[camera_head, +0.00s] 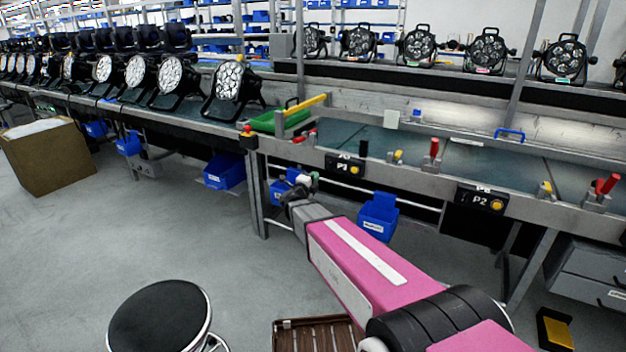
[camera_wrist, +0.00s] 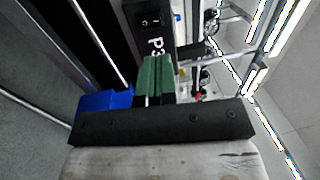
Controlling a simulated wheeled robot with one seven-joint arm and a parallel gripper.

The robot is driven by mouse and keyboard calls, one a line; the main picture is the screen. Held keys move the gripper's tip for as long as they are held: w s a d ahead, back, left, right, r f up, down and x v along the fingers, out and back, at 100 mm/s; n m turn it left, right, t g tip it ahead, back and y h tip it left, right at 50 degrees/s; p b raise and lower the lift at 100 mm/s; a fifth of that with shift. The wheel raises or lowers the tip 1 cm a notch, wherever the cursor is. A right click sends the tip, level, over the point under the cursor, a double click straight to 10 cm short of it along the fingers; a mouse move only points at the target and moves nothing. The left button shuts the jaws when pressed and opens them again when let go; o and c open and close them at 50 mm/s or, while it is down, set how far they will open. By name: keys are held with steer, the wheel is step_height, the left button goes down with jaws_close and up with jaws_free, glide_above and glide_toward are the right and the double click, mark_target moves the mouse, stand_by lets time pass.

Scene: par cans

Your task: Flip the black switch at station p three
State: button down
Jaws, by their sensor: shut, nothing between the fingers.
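The black station box marked P3 (camera_head: 344,164) is mounted on the front edge of the bench, with a yellow button at its right. In the wrist view the P3 box (camera_wrist: 154,38) appears turned sideways, and a small black switch (camera_wrist: 150,20) with white marks shows near the top. My gripper (camera_head: 314,178) is in front of the bench, a little left of and below the box. In the wrist view my gripper's green fingers (camera_wrist: 157,72) are together and empty, pointing toward the P3 box. They appear apart from the switch. The switch is too small to make out in the head view.
Blue bins (camera_head: 378,217) hang under the bench near my arm. Station box P2 (camera_head: 480,199) is farther right. A black handle (camera_head: 363,149) and red handle (camera_head: 434,153) rise from the bench edge. A round stool (camera_head: 160,318) and brown crate (camera_head: 315,334) stand on the floor.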

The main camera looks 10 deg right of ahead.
mark_target(328, 161)
steer(key=x, duration=1)
steer(key=shift+w, duration=0.15)
steer(key=shift+d, duration=0.1)
steer(key=shift+w+d+r, duration=0.1)
steer(key=shift+w, duration=0.05)
